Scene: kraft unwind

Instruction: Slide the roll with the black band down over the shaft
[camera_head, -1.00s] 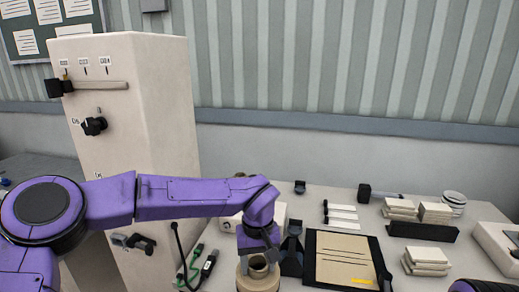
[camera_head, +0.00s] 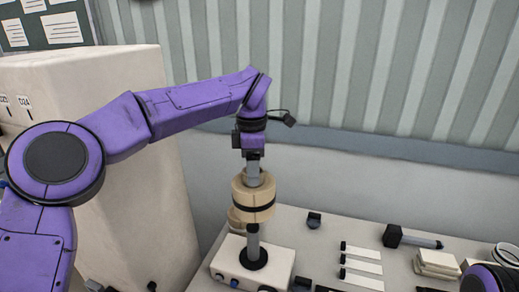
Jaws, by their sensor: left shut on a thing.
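The tan roll with the black band (camera_head: 254,205) is upright in the middle of the camera_head view. My left gripper (camera_head: 253,174) points down and is shut on the roll from above. A grey shaft (camera_head: 252,238) rises from a black collar on a white box (camera_head: 228,262). The roll lines up with the shaft and covers its upper part; I cannot tell whether it is around the shaft or just above its tip. Bare shaft shows between the roll and the collar. My right gripper is out of view.
Another tan roll (camera_head: 236,222) shows partly behind the banded one. On the table to the right lie white strips (camera_head: 361,265), a black-headed tool (camera_head: 410,238) and a pale stack (camera_head: 437,263). A tall beige cabinet (camera_head: 135,190) stands at the left.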

